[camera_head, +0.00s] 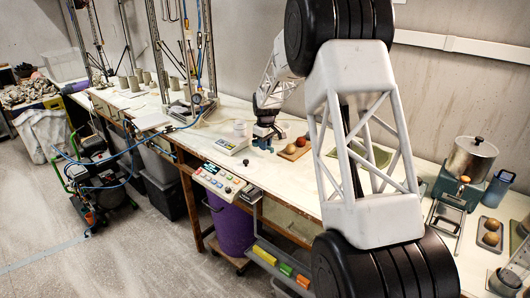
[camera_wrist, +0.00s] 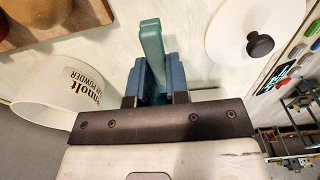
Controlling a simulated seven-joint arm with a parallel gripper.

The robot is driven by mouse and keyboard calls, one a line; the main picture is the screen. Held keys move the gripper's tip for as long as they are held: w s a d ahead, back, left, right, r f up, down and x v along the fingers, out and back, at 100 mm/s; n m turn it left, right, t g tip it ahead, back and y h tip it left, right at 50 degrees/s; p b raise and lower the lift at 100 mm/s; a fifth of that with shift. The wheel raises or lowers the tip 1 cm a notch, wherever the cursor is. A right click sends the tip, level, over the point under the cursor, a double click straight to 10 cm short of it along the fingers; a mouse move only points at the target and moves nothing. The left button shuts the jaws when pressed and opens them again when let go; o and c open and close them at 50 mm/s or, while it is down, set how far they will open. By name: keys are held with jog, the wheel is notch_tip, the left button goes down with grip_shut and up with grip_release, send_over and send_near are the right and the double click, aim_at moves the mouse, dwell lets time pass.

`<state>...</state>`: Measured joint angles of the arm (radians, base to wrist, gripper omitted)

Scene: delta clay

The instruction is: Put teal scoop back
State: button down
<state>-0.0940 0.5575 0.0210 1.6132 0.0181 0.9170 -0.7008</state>
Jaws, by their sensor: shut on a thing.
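My gripper (camera_head: 266,138) is low over the white bench, just right of a small white scale-like device. In the wrist view its blue fingers (camera_wrist: 152,92) are shut on the teal scoop (camera_wrist: 152,45). A narrow teal length of the scoop sticks out beyond the fingers; the rest is hidden between and below them. A white tub with printed "POWDER" lettering (camera_wrist: 85,88) stands left of the fingers in the wrist view, apart from the scoop. I cannot tell whether the scoop touches the bench.
The white device (camera_head: 230,147) carries a small pale cup (camera_head: 240,128). A wooden board (camera_head: 291,156) with round lumps lies right of my gripper. A white disc with a black knob (camera_wrist: 260,44) is at the right in the wrist view. A button panel (camera_head: 217,181) is at the bench's front edge.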

aim_at(265, 157)
jog(key=shift+f, duration=1.7)
jog(key=shift+f, duration=0.15)
jog(key=c, duration=1.1)
grip_release()
jog(key=shift+s+d+r, duration=0.1)
jog(key=shift+r, duration=3)
jog(key=shift+s+r, duration=0.1)
jog(key=shift+r, duration=2.95)
